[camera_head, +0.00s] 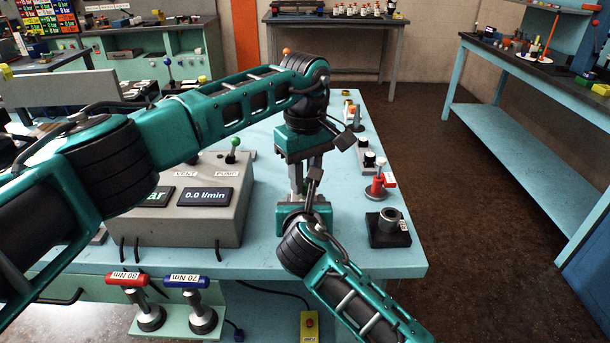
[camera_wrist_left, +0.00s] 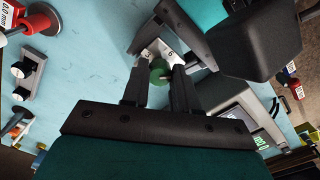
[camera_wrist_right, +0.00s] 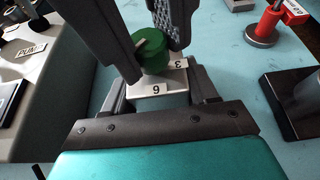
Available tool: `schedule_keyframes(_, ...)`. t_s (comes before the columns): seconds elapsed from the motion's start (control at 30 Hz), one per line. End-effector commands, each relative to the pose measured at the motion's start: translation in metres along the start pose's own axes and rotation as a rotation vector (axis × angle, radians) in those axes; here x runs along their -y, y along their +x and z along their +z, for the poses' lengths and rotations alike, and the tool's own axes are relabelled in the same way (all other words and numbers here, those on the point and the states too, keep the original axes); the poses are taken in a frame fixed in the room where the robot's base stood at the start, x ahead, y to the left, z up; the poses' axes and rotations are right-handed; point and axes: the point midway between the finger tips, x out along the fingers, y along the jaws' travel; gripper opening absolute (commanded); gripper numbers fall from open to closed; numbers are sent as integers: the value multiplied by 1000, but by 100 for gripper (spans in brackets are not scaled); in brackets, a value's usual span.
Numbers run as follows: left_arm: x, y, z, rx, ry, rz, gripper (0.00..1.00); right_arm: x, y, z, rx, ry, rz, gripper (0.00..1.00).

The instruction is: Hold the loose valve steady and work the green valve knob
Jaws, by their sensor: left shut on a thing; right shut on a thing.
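The loose valve is a pale block (camera_wrist_right: 158,88) with number labels, 3 and 6 readable, and a round green knob (camera_wrist_right: 151,54) on it. Knob (camera_wrist_left: 159,70) and block (camera_wrist_left: 149,48) also show in the left wrist view. My right gripper (camera_wrist_right: 160,92) is shut on the block, a finger on each side. My left gripper (camera_wrist_left: 166,76) comes down from above, its fingers closed on the green knob. A light pointer mark shows on the knob. In the head view, the left gripper (camera_head: 298,190) stands above the right gripper (camera_head: 303,208), and they hide the valve.
A grey control box (camera_head: 190,215) with VENT and PUMP labels stands left of the grippers. A black block with a grey socket (camera_head: 388,228) and a red stand (camera_head: 377,184) are to the right. Red and blue torque handles (camera_head: 188,281) are at the front edge.

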Motion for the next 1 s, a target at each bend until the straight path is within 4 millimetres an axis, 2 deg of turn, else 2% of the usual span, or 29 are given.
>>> schedule_keyframes(0.17,0,-1,0,-1,-77,-1,0,0,0,0,-1,0,-1,13)
schedule_keyframes(0.5,-1,-1,0,0,-381,0,0,0,0,0,-1,0,-1,13)
schedule_keyframes(0.87,-1,-1,0,0,-413,1,0,1,0,0,-1,0,-1,13)
schedule_keyframes(0.9,-1,-1,0,0,-413,1,30,1,0,0,-1,0,-1,13)
schedule_keyframes(1.0,-1,-1,0,0,-412,1,40,1,0,0,-1,0,-1,13)
